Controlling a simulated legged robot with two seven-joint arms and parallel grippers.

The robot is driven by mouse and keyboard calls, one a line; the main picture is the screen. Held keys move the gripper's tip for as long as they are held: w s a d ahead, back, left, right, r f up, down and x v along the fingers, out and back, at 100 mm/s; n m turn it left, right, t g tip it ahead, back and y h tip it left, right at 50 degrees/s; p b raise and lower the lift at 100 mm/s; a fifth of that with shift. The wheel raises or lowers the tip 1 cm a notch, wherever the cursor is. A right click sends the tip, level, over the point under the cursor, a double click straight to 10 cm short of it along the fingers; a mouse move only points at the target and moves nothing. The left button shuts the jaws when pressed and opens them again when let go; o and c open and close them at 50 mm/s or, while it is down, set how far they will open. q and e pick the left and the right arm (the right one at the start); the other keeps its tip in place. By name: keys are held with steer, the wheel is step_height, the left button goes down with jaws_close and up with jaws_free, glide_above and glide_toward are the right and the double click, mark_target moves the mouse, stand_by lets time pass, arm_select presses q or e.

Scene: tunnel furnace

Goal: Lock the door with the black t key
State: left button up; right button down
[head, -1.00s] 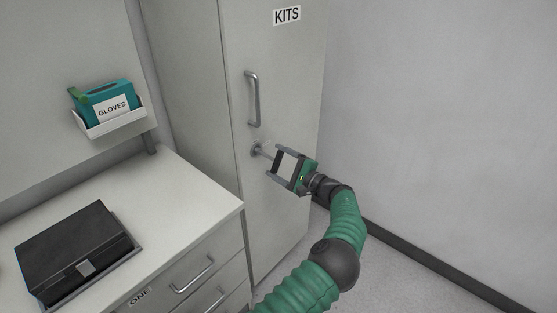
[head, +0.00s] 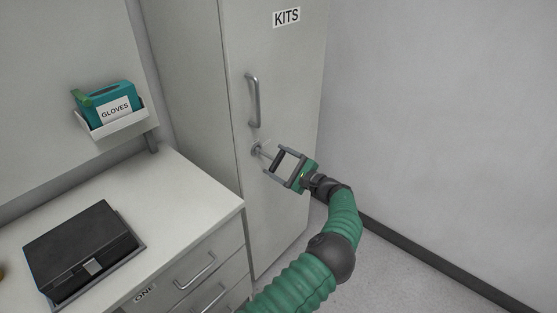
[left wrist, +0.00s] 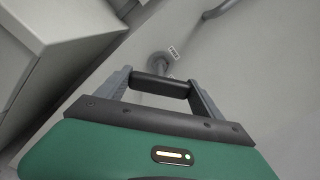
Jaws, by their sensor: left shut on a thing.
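The tall grey KITS cabinet door (head: 284,75) looks shut in the head view. Its round lock (head: 256,148) sits below the metal door handle (head: 253,100). My left gripper (head: 275,161) is in front of the lock, its fingers shut on the black bar of the t key (head: 279,157). In the left wrist view the black t key (left wrist: 160,86) lies crosswise between both fingertips. The key's shaft points at the lock, also seen in that view (left wrist: 160,61); how deep it sits is hidden. My right gripper is not in view.
A white counter (head: 185,190) with drawers stands left of the cabinet. On it is a black case (head: 80,245). A GLOVES box (head: 110,103) sits in a wall holder above. The wall at the right is bare, with open floor below.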

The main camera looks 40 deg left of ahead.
arm_select(q)
steer(key=shift+r+m+p, duration=0.1)
steer(key=shift+m+p, duration=0.2)
steer(key=shift+m, duration=0.4)
steer(key=shift+m+p, duration=0.4)
steer(key=shift+m, duration=1.7)
